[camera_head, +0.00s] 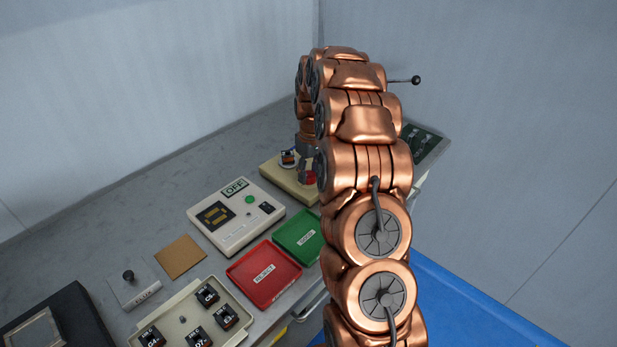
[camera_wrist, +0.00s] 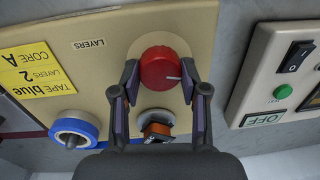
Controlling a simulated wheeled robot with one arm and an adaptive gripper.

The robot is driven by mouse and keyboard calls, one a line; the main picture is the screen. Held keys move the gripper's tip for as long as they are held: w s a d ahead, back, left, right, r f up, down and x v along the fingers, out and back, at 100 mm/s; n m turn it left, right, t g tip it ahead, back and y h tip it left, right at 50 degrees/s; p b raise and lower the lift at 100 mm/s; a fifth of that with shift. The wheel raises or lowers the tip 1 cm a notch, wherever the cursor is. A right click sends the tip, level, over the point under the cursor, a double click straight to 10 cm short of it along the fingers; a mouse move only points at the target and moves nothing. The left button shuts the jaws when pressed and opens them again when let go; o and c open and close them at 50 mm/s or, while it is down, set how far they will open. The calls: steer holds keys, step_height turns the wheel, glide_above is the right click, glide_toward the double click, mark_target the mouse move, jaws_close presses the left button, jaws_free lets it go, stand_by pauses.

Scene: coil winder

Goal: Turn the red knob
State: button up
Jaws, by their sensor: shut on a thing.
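The red knob (camera_wrist: 161,68) sits on a beige panel (camera_wrist: 198,22) in the wrist view, with a pale pointer line on its right side. The panel has a "LAYERS" label to the left of the knob. My gripper (camera_wrist: 165,80) has one finger on each side of the knob and is shut on it. In the head view a small part of the red knob (camera_head: 309,178) shows beside my arm on the beige unit (camera_head: 272,166).
A blue-ringed spool (camera_wrist: 74,132) and an orange-and-black part (camera_wrist: 157,127) are near the fingers. A tester marked "OFF" (camera_head: 226,242) stands beside the unit. Red (camera_head: 246,277) and green (camera_head: 300,225) trays lie in front. A lever with a black ball (camera_head: 416,80) sticks out behind my arm.

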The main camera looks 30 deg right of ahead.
mark_target(311, 176)
steer(key=m+b, duration=0.4)
steer(key=m, duration=0.1)
steer(key=shift+f+m, duration=0.15)
steer(key=shift+m, duration=0.15)
steer(key=m+b, duration=0.2)
steer(key=m, duration=0.3)
steer(key=shift+s+d+t, duration=0.1)
steer(key=shift+t, duration=0.2)
steer(key=m+b, duration=0.2)
steer(key=m, duration=0.3)
steer(key=shift+m, duration=0.4)
steer(key=shift+m+h, duration=0.3)
steer(key=shift+m, duration=1.9)
steer(key=o, duration=1.1)
steer(key=shift+o, duration=0.2)
steer(key=shift+r, duration=0.3)
step_height(311, 176, up, 12)
steer(key=shift+s, duration=0.4)
